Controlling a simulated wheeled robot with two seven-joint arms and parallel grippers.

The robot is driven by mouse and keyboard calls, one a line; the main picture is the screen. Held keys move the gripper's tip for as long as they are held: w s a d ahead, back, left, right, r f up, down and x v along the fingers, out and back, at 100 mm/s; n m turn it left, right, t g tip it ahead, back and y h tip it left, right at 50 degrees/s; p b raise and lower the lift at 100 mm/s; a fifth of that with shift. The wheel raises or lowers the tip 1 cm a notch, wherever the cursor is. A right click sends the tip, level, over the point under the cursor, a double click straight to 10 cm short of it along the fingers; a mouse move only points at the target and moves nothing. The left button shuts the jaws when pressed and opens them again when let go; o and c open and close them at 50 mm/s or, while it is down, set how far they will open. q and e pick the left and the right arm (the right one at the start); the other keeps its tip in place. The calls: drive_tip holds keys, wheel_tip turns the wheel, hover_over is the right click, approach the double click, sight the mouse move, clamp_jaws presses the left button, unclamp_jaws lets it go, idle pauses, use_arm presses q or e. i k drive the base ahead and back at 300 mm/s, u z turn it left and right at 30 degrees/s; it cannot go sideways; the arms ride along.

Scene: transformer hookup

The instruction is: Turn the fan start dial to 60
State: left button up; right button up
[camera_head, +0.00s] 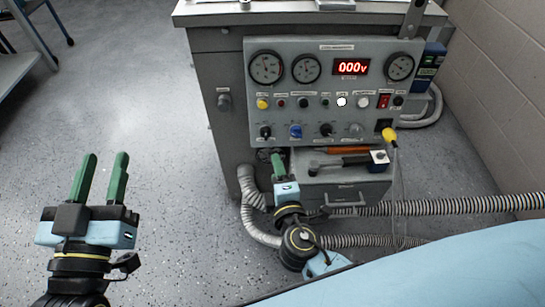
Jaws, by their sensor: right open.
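The grey control panel (335,112) stands on a cabinet, with a lower row of knobs: a black knob (265,132), a blue knob (296,131), another black knob (326,129) and a pale knob (356,130). Their labels are too small to read, so I cannot tell which is the fan start dial or its setting. My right gripper (278,164) is below the left black knob, fingers pointing up toward the panel; only one green finger shows clearly. It appears empty and apart from the knobs. My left gripper (101,164) is open and empty over the floor at the left.
A red display (352,67) reads 000v between round gauges. A red switch (384,101) sits at the right. Tools with an orange handle (350,150) lie on the ledge below the panel. A yellow plug (389,134) and grey corrugated hoses (430,206) are at the right.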

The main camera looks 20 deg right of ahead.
sight(326, 131)
drive_tip(key=k, duration=1)
